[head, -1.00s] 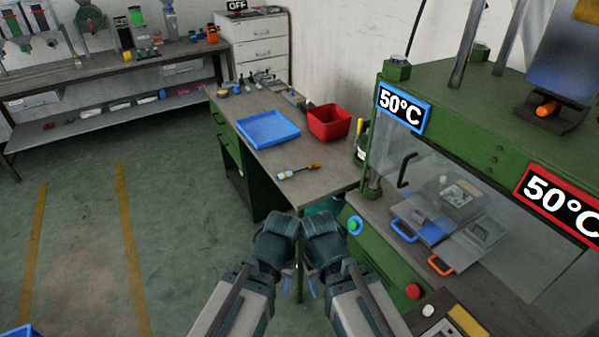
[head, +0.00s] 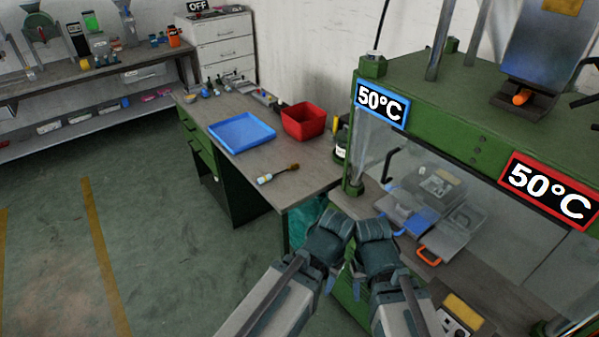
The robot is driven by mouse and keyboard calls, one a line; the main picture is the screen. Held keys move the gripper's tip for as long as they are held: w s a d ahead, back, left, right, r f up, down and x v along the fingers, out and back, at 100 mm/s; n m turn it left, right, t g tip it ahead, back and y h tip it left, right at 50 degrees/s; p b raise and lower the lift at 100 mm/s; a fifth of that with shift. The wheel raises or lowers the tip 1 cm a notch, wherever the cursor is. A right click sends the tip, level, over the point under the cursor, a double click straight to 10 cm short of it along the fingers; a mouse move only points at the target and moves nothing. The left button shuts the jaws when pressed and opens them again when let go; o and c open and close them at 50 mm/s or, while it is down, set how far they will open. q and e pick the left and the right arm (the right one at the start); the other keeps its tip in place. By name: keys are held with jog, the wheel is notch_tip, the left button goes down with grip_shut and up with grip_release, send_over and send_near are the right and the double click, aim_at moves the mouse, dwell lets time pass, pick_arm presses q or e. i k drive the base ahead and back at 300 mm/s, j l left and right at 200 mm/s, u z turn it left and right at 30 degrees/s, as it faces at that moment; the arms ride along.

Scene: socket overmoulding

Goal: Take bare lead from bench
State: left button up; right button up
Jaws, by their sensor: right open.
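The wooden bench (head: 303,183) with green drawers stands ahead, beyond my grippers. A slim object (head: 278,174) with a pale end and a brown end lies on its bare front part; I cannot tell whether it is a bare lead or a tool. No other lead can be made out on the bench. My left gripper (head: 331,281) and right gripper (head: 358,287) hang side by side, pointing down, short of the bench and low in front of the press. The right one is open, with nothing visible in it. The left one's fingers are mostly hidden.
A blue tray (head: 241,146) and a red bin (head: 304,134) stand on the bench, with small items behind. A green press (head: 428,112) with 50°C signs and a clear guard is at the right. Open floor (head: 150,215) lies at the left.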

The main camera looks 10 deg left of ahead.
aim_at(261, 181)
jog(key=i+j+z, duration=0.1)
jog(key=j+z, duration=0.2)
jog(key=j, duration=0.25)
jog(key=j+z, duration=0.3)
jog(key=j, duration=0.75)
jog(key=i+j, duration=0.1)
jog(key=j, duration=0.45)
jog(key=i+z, duration=0.05)
